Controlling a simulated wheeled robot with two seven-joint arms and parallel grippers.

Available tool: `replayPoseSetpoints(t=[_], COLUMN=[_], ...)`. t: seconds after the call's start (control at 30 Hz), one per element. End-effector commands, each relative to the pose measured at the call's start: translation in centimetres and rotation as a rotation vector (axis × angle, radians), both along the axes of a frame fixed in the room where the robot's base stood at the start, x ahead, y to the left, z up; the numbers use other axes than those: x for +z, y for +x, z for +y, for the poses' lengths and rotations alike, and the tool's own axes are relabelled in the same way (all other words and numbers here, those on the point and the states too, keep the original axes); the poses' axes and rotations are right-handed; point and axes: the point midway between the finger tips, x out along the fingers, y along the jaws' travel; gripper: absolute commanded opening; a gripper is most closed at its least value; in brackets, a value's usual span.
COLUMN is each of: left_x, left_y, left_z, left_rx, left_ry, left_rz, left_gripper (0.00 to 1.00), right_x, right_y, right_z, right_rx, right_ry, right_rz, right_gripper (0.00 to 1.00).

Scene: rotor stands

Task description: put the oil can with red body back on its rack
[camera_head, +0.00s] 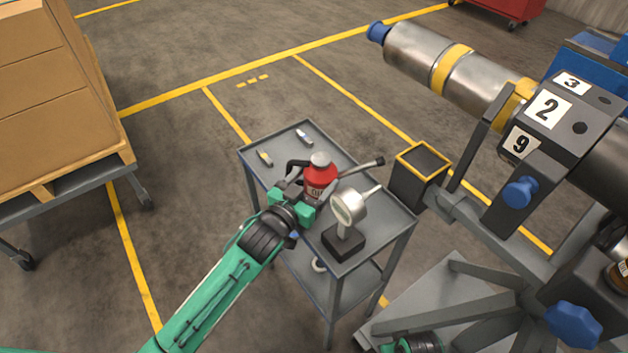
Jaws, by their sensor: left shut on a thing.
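The oil can with red body (319,178) has a grey cap and a dark spout pointing right. It is over the top of a grey cart, and I cannot tell whether its base touches the top. My left gripper (298,196) is shut on its near left side; the fingers are partly hidden. I cannot make out for sure which part is the can's rack. An open square black holder with a yellow rim (422,160) is fixed to the rotor stand, right of the cart.
The grey cart (262,147) also bears a dial gauge on a black base (347,222) close right of the can, and small tools. The rotor stand (500,235) fills the right side. A pallet with cartons (50,100) stands left. Floor between is clear.

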Motion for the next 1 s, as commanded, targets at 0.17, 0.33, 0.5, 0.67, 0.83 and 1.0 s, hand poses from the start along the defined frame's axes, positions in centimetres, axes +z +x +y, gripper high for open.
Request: replayPoseSetpoints(t=[0.17,0.33,0.5,0.67,0.83,1.0], left_x=[0.1,-0.2,-0.2,-0.2,0.1,0.0], left_y=[0.0,0.0,0.0,0.0,-0.1,-2.0], left_z=[0.0,0.0,0.0,0.0,0.1,1.3], left_rx=[0.000,0.000,0.000,0.000,0.000,0.001], left_ry=[-0.002,-0.002,-0.001,-0.001,-0.001,0.000], left_rz=[-0.003,-0.002,-0.001,-0.001,-0.001,0.001], left_gripper=[0.25,0.25,0.93,0.93,0.93,0.93], right_x=[0.3,0.1,0.1,0.1,0.1,-0.1], right_y=[0.1,0.1,0.1,0.0,-0.1,-0.3], right_z=[0.0,0.0,0.0,0.0,0.0,0.0], right_rx=[-0.001,-0.001,-0.001,0.000,0.000,0.000], right_ry=[0.001,0.001,0.000,0.000,0.000,-0.001], right_rz=[-0.005,-0.002,-0.002,-0.001,0.000,0.005], right_gripper=[0.36,0.36,0.36,0.36,0.36,0.36])
